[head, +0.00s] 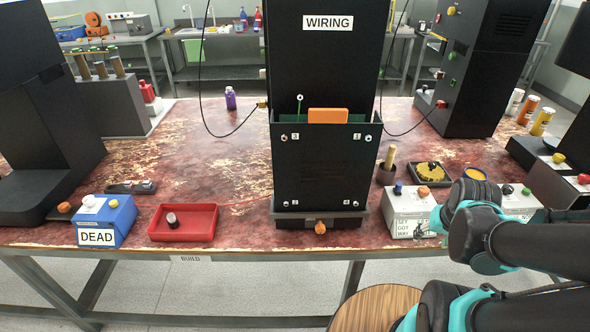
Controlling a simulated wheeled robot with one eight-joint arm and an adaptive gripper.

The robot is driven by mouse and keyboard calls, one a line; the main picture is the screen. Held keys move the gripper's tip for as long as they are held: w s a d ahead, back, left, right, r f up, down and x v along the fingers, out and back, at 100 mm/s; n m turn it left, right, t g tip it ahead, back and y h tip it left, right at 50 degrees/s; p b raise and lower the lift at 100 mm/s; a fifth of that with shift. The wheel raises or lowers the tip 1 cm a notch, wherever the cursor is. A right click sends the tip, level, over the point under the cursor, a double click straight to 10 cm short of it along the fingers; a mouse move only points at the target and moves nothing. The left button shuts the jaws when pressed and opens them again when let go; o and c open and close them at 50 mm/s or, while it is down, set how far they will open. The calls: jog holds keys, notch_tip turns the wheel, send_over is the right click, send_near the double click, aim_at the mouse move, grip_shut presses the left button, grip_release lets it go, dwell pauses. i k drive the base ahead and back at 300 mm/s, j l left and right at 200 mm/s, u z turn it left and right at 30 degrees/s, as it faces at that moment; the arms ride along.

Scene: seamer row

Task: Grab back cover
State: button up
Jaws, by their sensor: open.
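A black panel (322,172), which looks like the back cover, stands upright on the lower front of the tall black machine labelled WIRING (326,60). It has small numbered labels and screw heads near its corners. A strip of green board and an orange block (328,116) show at its top edge. The panel's lower end meets a dark base with an orange knob (320,227). My arm is at the lower right, apart from the panel, with its black and teal links over the table's front edge. My gripper's fingertips do not show.
A red tray (184,234) with a small cylinder and a blue DEAD box (106,221) stand left of the machine. A white box (411,213) with knobs stands right of it. A wooden round stool top (378,308) is below the table. Thin black cables hang beside the machine.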

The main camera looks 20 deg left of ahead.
aim_at(326, 162)
jog(key=u, duration=0.9)
